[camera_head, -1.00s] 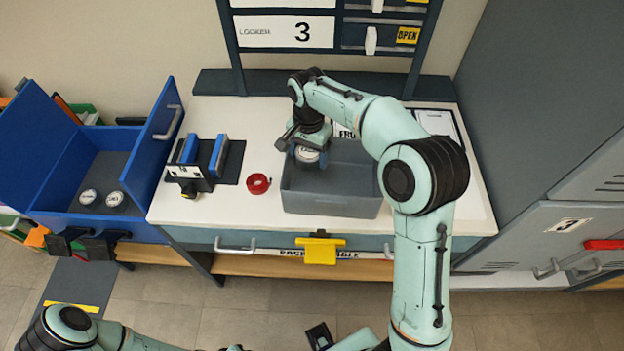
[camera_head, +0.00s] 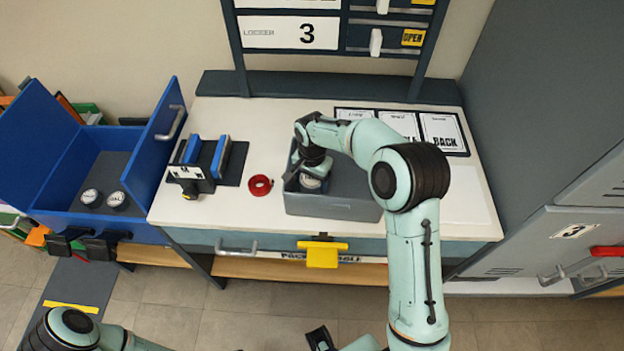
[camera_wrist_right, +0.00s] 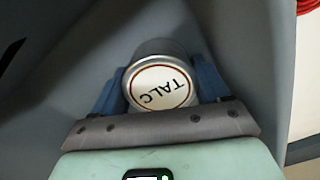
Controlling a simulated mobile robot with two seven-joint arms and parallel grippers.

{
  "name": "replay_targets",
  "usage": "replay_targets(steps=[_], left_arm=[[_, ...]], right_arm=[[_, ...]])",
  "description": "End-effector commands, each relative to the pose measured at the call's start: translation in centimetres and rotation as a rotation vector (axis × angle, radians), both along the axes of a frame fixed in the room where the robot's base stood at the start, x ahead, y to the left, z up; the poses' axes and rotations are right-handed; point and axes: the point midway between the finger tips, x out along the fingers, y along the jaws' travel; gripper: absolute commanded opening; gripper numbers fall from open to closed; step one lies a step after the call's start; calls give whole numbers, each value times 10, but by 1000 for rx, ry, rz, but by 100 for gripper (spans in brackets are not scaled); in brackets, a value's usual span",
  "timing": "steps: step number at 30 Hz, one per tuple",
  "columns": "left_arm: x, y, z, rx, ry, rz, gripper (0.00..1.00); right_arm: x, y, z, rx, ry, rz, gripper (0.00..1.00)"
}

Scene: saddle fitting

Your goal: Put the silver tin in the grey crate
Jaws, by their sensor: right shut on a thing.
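The silver tin (camera_head: 311,183), with a white lid lettered TALC, is between the fingers of my right gripper (camera_head: 308,178). The right wrist view shows the tin (camera_wrist_right: 160,85) gripped between two blue fingers (camera_wrist_right: 162,98), with grey crate walls around it. The grey crate (camera_head: 330,207) stands on the white worktop, and my right gripper reaches down inside its left part. Whether the tin touches the crate floor cannot be told. My left gripper is not clearly visible; only part of my left arm shows at the lower left.
A red ring-shaped item (camera_head: 260,185) lies left of the crate. A dark holder with blue jaws (camera_head: 205,160) stands farther left. A blue box (camera_head: 75,185) at the far left holds two round white-lidded tins (camera_head: 116,200). Labelled cards (camera_head: 443,132) lie at the back right.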

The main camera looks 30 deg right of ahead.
Motion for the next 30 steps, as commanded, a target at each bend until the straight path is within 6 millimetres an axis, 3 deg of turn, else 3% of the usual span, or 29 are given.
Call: replay_targets(steps=[5, 6, 7, 16, 20, 30], left_arm=[[-1, 0, -2, 0, 1, 1, 43], [-1, 0, -2, 0, 1, 1, 43], [-1, 0, -2, 0, 1, 0, 43], [-1, 0, -1, 0, 1, 0, 43], [0, 0, 1, 0, -1, 0, 43], [4, 0, 9, 0, -4, 0, 43]], right_arm=[[0, 0, -3, 0, 0, 0, 39], [0, 0, -4, 0, 0, 0, 82], [0, 0, -3, 0, 0, 0, 86], [0, 0, -2, 0, 0, 0, 86], [1, 0, 10, 0, -4, 0, 86], [1, 0, 81, 0, -6, 0, 86]])
